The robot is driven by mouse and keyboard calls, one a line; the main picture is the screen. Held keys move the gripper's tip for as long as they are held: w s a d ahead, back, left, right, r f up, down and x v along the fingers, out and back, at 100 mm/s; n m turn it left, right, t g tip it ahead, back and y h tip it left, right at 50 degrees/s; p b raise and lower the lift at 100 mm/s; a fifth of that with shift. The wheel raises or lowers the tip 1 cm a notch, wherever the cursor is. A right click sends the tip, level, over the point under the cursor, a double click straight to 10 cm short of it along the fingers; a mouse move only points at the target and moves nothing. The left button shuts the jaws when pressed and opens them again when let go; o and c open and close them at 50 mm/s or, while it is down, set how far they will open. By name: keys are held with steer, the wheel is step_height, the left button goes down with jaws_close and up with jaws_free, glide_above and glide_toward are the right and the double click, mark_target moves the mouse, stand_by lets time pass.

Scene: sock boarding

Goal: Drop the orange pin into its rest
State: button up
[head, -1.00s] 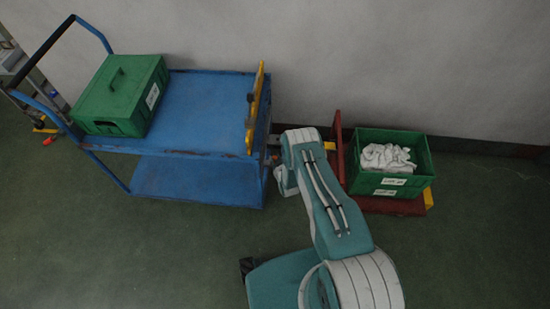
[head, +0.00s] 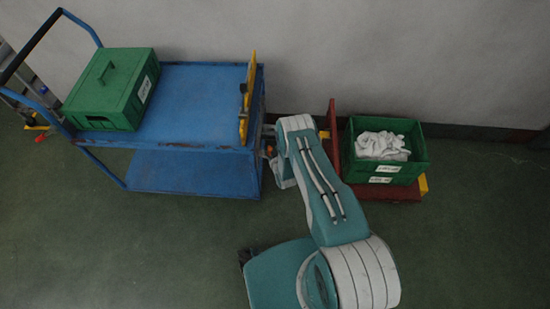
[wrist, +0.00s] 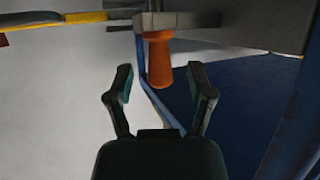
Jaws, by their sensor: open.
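In the wrist view the orange pin (wrist: 159,62) meets a grey block (wrist: 176,20) at its upper end, and its flared lower end points toward my gripper (wrist: 161,75). My gripper is open, with one finger on each side of the pin's lower end. No contact between fingers and pin shows. I cannot tell how deep the pin sits in the block, or whether the block is its rest. In the head view a small orange spot (head: 269,151) shows between the blue cart and my arm; my gripper is mostly hidden there.
The blue cart (head: 200,105) carries a green lidded box (head: 108,85) and an upright yellow bar (head: 248,95). Right of my arm, a green crate (head: 421,160) with white cloth (head: 382,145) stands on a red platform (head: 370,196). The floor in front is clear.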

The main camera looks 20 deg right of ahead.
steer(key=a+v, duration=0.1)
steer(key=v, duration=0.9)
steer(key=shift+s+d, duration=0.35)
steer(key=shift+d, duration=0.15)
steer(key=shift+r, duration=0.1)
steer(key=w+r+g, duration=0.1)
steer(key=w+r, duration=0.3)
steer(key=r, duration=0.5)
steer(key=w+r+g+h, duration=0.1)
steer(key=w+r, duration=0.2)
steer(key=r, duration=0.6)
steer(key=w+r+g, duration=0.1)
steer(key=w+r, duration=0.3)
steer(key=r, duration=0.5)
steer(key=s+r, duration=0.3)
steer(key=r, duration=0.8)
steer(key=s+r+g, duration=0.3)
steer(key=s+r, duration=1)
steer(key=r, duration=0.2)
steer(key=s+r+g, duration=0.1)
steer(key=s+r, duration=0.1)
steer(key=s, duration=0.8)
steer(key=s+a+r+m, duration=0.1)
steer(key=s+r, duration=0.2)
steer(key=s, duration=0.7)
steer(key=shift+s+r+g, duration=0.15)
steer(key=shift+s+g, duration=0.15)
steer(key=shift+g, duration=0.1)
